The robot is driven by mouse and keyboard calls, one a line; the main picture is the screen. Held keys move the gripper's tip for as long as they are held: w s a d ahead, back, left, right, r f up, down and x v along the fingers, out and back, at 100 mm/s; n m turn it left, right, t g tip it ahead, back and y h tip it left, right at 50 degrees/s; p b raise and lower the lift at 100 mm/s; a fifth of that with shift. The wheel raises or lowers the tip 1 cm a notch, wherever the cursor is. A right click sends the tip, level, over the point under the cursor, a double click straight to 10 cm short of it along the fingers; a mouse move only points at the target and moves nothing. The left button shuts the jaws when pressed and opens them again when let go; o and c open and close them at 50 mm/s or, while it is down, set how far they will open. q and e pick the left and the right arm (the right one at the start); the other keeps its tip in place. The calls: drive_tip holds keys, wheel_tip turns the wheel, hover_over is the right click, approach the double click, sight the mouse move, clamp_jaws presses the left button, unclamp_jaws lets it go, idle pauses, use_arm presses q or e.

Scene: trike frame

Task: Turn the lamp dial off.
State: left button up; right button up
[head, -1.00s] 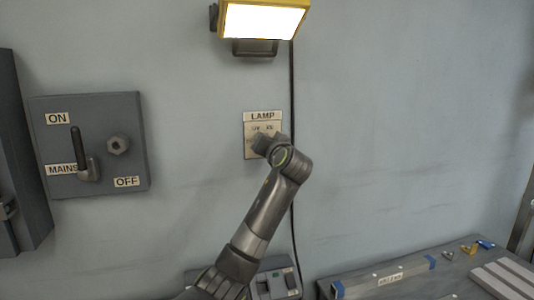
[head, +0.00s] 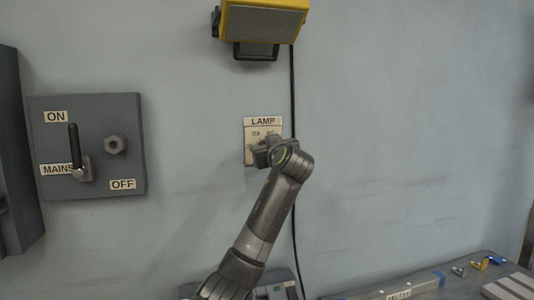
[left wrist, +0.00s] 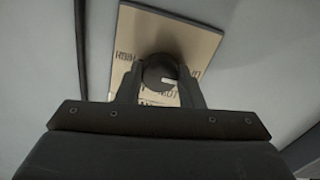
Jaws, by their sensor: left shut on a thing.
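The lamp dial plate (head: 263,128), labelled LAMP, is on the wall below the lamp (head: 262,22). The yellow lamp's face is dark grey and unlit. In the left wrist view the dial (left wrist: 159,73) is a round dark knob with a pale mark on the plate (left wrist: 175,32). My left gripper (left wrist: 159,88) has a finger on each side of the knob and is shut on it. In the head view my left gripper (head: 262,152) is against the plate and hides the dial. My right gripper is not in view.
A grey mains box (head: 88,150) with an upright lever (head: 74,148) is on the wall to the left. A black cable (head: 292,100) runs down the wall from the lamp. A bench (head: 465,275) with small parts is at lower right.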

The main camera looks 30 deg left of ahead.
use_arm(q)
drive_tip(key=shift+f, duration=0.2)
idle(0.3)
drive_tip(key=o, duration=1)
drive_tip(key=shift+r, duration=0.15)
drive_tip(key=shift+d, duration=0.1)
drive_tip(key=b+v, duration=0.4)
drive_tip(key=v, duration=1.3)
drive_tip(key=shift+s, duration=0.2)
